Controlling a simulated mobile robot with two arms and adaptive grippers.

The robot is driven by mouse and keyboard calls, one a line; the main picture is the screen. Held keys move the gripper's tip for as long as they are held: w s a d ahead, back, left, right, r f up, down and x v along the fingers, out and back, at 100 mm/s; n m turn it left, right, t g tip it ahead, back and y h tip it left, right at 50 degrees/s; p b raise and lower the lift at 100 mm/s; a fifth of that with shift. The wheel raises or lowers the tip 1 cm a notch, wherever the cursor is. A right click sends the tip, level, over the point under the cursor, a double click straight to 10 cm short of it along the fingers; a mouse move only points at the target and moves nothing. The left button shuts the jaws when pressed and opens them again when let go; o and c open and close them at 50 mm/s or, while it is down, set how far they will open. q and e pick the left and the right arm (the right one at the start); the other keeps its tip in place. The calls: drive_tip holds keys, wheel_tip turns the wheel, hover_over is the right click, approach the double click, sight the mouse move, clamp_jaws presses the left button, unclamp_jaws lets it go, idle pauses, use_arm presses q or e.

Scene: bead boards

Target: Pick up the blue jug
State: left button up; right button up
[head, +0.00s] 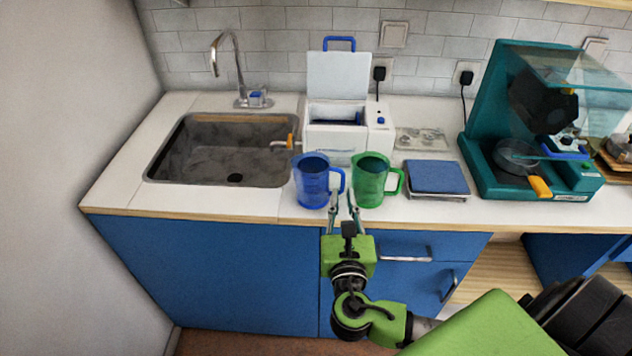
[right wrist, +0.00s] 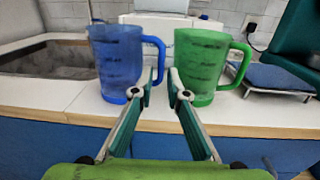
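The blue jug (head: 312,182) stands upright near the counter's front edge, its handle to the right. It also shows at the left in the right wrist view (right wrist: 117,62). The green jug (head: 370,180) stands just right of it, also handle to the right; the wrist view shows it too (right wrist: 200,65). My right gripper (head: 344,203) is open and empty at the counter edge, pointing at the gap between the jugs. In the wrist view its fingertips (right wrist: 160,88) are apart, the left one by the blue jug's handle. Contact cannot be told. My left gripper is not in view.
A sink (head: 180,182) lies to the left. A white box with a raised lid (head: 338,76) stands behind the jugs. A blue-topped flat device (head: 437,177) lies right of the green jug, and a teal machine (head: 480,150) farther right. Bare counter is left of the blue jug.

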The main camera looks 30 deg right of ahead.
sight(342, 183)
drive_tip(key=shift+w+d+r, duration=0.2)
drive_tip(key=shift+w+d, duration=0.05)
drive_tip(key=shift+w, duration=0.05)
drive_tip(key=p+x, duration=0.1)
drive_tip(key=x, duration=0.2)
drive_tip(key=shift+w+d+r, duration=0.1)
drive_tip(key=shift+w+d, duration=0.05)
drive_tip(key=shift+w, duration=0.15)
drive_tip(key=shift+w+d, duration=0.2)
drive_tip(key=shift+w, duration=0.2)
drive_tip(key=shift+s, duration=0.1)
clamp_jaws()
drive_tip(key=shift+r, duration=0.1)
